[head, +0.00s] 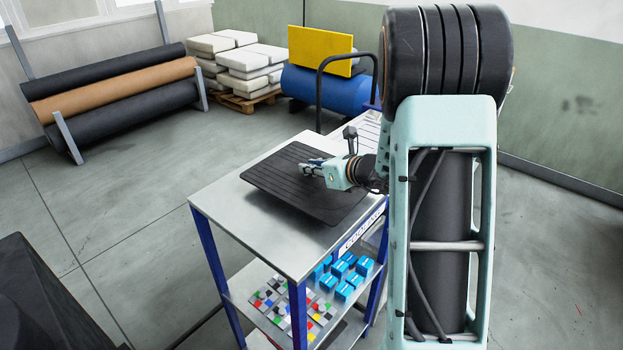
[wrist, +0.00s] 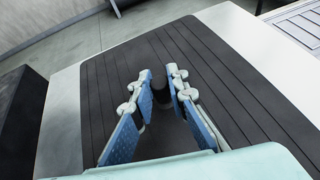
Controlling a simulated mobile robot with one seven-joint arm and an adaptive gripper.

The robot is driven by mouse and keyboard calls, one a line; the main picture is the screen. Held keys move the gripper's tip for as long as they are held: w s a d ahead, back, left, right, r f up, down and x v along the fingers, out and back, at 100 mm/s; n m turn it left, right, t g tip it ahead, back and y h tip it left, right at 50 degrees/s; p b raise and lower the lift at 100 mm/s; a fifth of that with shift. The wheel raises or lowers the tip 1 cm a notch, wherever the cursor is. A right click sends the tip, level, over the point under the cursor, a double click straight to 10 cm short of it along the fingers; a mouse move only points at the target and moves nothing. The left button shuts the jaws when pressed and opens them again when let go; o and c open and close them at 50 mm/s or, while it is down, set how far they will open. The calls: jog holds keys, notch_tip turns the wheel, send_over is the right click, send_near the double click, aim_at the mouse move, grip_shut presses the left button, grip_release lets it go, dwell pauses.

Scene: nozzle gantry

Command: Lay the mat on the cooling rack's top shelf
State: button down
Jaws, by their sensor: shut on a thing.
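The mat (head: 282,193) is a dark, grooved, rectangular sheet over the top shelf (head: 230,208) of the cooling rack. It looks flat and within the shelf's visible edges; I cannot tell if it rests fully or hovers just above. My gripper (head: 306,168) is low over the mat's middle. In the wrist view the mat (wrist: 110,85) fills the centre, with pale shelf metal (wrist: 62,120) beside it. There the fingers of my gripper (wrist: 161,80) close around a short dark knob (wrist: 160,98) on the mat. My arm hides the rack's far right part.
Lower rack shelves hold blue blocks (head: 344,274) and a tray of coloured pieces (head: 290,304). A black object (head: 45,295) is at lower left. Floor left of the rack is clear.

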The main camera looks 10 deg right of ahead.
aim_at(314, 177)
jog(key=f, duration=0.1)
jog(key=f+b, duration=0.2)
jog(key=shift+w+d+f, duration=0.1)
jog(key=shift+w+f, duration=0.15)
jog(key=shift+w, duration=0.05)
jog(key=shift+r, duration=0.1)
jog(key=c, duration=2.3)
grip_release()
jog(key=shift+s+f, duration=0.1)
jog(key=shift+f, duration=0.2)
jog(key=shift+c, duration=0.2)
jog(key=o, duration=0.5)
jog(key=shift+r, duration=0.1)
jog(key=shift+c, duration=0.2)
jog(key=shift+r, duration=0.15)
jog(key=b+v, duration=0.1)
jog(key=v, duration=1.1)
